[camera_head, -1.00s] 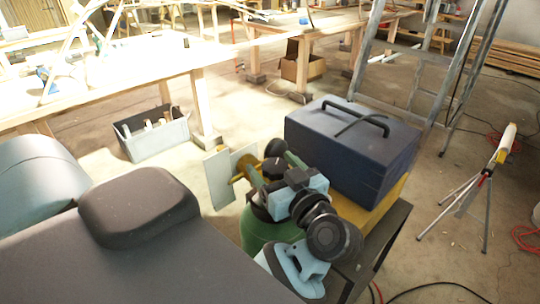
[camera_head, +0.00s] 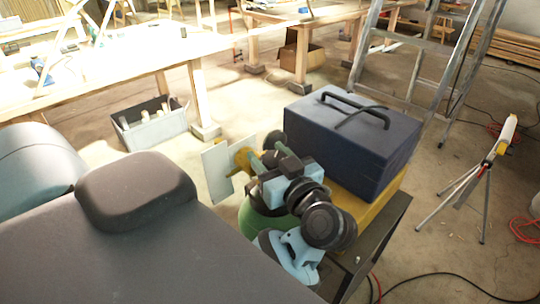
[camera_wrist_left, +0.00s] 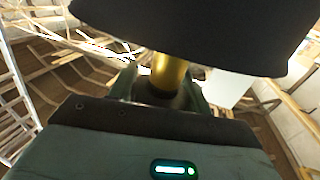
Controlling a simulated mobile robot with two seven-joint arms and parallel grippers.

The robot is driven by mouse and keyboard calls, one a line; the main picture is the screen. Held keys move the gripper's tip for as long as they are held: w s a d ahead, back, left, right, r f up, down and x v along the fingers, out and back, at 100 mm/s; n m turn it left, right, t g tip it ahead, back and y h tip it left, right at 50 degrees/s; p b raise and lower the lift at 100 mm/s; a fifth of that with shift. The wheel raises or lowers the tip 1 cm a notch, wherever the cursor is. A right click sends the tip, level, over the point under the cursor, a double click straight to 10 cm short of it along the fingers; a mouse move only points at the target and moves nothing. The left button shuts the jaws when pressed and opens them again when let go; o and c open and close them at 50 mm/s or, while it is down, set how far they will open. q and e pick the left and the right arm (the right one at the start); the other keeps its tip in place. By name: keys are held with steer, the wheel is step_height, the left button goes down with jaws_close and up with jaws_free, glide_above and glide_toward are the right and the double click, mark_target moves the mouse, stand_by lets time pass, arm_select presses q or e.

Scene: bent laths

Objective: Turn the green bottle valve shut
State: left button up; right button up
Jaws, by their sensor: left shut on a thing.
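The green bottle (camera_head: 259,223) stands in the middle of the head view, partly hidden behind my left arm. Its brass valve (camera_head: 243,160) shows at the top, by the tips of my left gripper (camera_head: 268,157). In the left wrist view the brass part (camera_wrist_left: 168,72) lies between the two green fingers of my left gripper (camera_wrist_left: 160,85). The gripper is shut on the valve, but the exact contact is hard to see. A large dark shape covers the top of the wrist view. My right gripper is not in view.
A dark blue case (camera_head: 352,145) with a black handle stands close to the right of the gripper. A pale panel (camera_head: 216,174) stands just left of the valve. A grey bin (camera_head: 152,127) and workbench (camera_head: 130,65) lie behind. A tripod (camera_head: 480,180) stands on open floor at right.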

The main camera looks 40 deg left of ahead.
arm_select(q)
steer(key=shift+m+t, duration=0.3)
steer(key=shift+t, duration=0.1)
steer(key=m+t+h, duration=0.1)
steer(key=t, duration=0.1)
steer(key=m+t+h, duration=0.2)
steer(key=shift+w+d+t, duration=0.1)
steer(key=shift+w+t, duration=0.1)
steer(key=shift+t, duration=0.1)
steer(key=shift+w+d+m+t+h, duration=0.1)
steer(key=shift+m+t+h, duration=0.8)
steer(key=shift+h, duration=0.1)
steer(key=shift+w+d+m+t+h, duration=0.1)
steer(key=shift+m+t+h, duration=0.7)
steer(key=shift+m+h, duration=0.15)
steer(key=shift+h, duration=0.25)
steer(key=o, duration=1)
steer(key=shift+c, duration=0.2)
steer(key=shift+d, duration=0.1)
